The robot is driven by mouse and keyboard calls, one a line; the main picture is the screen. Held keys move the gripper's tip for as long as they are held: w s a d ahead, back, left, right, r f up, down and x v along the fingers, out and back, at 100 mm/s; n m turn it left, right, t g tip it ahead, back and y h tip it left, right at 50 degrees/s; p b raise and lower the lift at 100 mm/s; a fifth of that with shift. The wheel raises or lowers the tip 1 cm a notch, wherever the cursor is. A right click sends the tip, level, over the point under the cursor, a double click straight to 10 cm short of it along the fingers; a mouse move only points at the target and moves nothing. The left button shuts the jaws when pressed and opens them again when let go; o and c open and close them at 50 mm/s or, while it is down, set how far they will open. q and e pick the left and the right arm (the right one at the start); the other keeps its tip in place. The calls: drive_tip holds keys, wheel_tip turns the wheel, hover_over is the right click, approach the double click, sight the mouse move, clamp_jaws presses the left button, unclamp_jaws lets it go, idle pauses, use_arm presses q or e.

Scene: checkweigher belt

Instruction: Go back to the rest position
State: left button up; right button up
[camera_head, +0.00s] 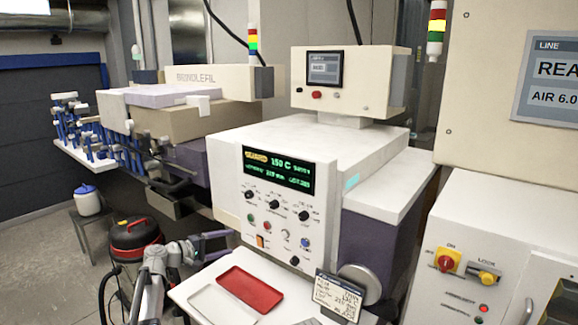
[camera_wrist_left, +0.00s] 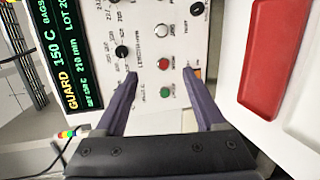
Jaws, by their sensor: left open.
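My left gripper (camera_head: 230,243) is in front of the lower left of the white machine's control panel (camera_head: 268,213). In the left wrist view its two dark fingers (camera_wrist_left: 160,73) are spread, with nothing between them. The panel's green and red buttons and a black knob (camera_wrist_left: 122,52) show beyond the fingertips. An orange switch (camera_head: 261,240) sits close to the fingertips and is partly behind one finger in the wrist view. I cannot tell whether a finger touches the panel. My right gripper is not in view.
A red tray (camera_head: 249,289) and a white tray (camera_head: 222,307) lie on the shelf below the panel. A small sign (camera_head: 338,296) stands at the shelf's right. A red and black vacuum cleaner (camera_head: 135,240) stands on the floor at left, near my arm.

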use_arm(q)
drive_tip(key=s+d+f+m+g+y+b, duration=0.1)
drive_tip(key=s+d+f+m+g+y, duration=0.2)
drive_tip(key=s+d+f, duration=0.4)
drive_tip(key=s+d+f+m+g, duration=0.4)
drive_tip(key=s+d+f, duration=0.1)
drive_tip(key=s+d, duration=0.45)
drive_tip(key=s+a+f+m+g+y+b, duration=0.1)
drive_tip(key=s+f+m+y, duration=0.2)
drive_tip(key=s, duration=0.7)
drive_tip(key=s+a+f+m+g+y+b, duration=0.1)
drive_tip(key=s+f+y, duration=0.4)
drive_tip(key=s, duration=0.6)
drive_tip(key=shift+s+m+g+y, duration=0.25)
drive_tip(key=shift+m+g+y, duration=0.55)
drive_tip(key=shift+m+y, duration=0.2)
